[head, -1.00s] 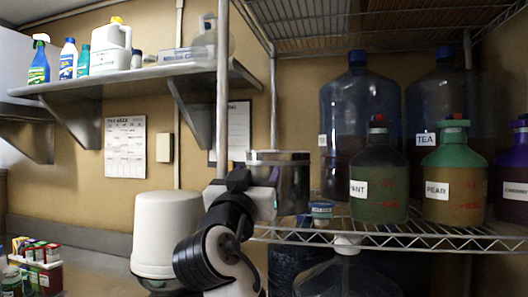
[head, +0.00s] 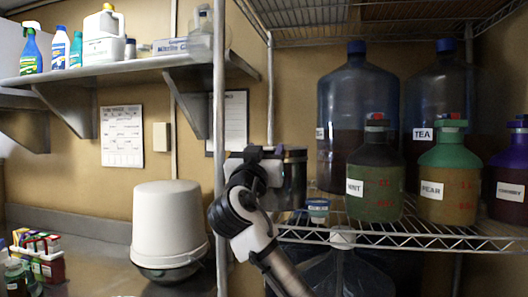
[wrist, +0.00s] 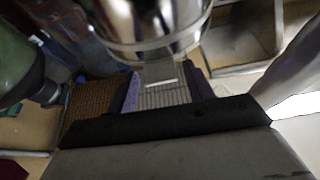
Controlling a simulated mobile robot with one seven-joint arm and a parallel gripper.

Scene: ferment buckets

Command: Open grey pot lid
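The grey metal pot (head: 292,183) stands on the wire shelf, just right of the shelf post in the head view. Its lid (head: 295,153) is on top and looks closed. My gripper is at the pot's left side in the head view, mostly hidden behind my own wrist. In the wrist view the pot's shiny round side (wrist: 150,28) fills the top middle. My gripper (wrist: 162,85) has its two purple-padded fingers apart, with a flat grey tab (wrist: 160,73) of the pot between their tips. Whether the fingers touch the tab cannot be told.
Labelled jugs stand right of the pot: a dark one (head: 375,180), a green-topped one (head: 443,185) and a purple one (head: 510,175). Large blue carboys (head: 355,100) stand behind. A small blue-labelled jar (head: 318,210) sits close to the pot. A white bin (head: 168,225) is at left.

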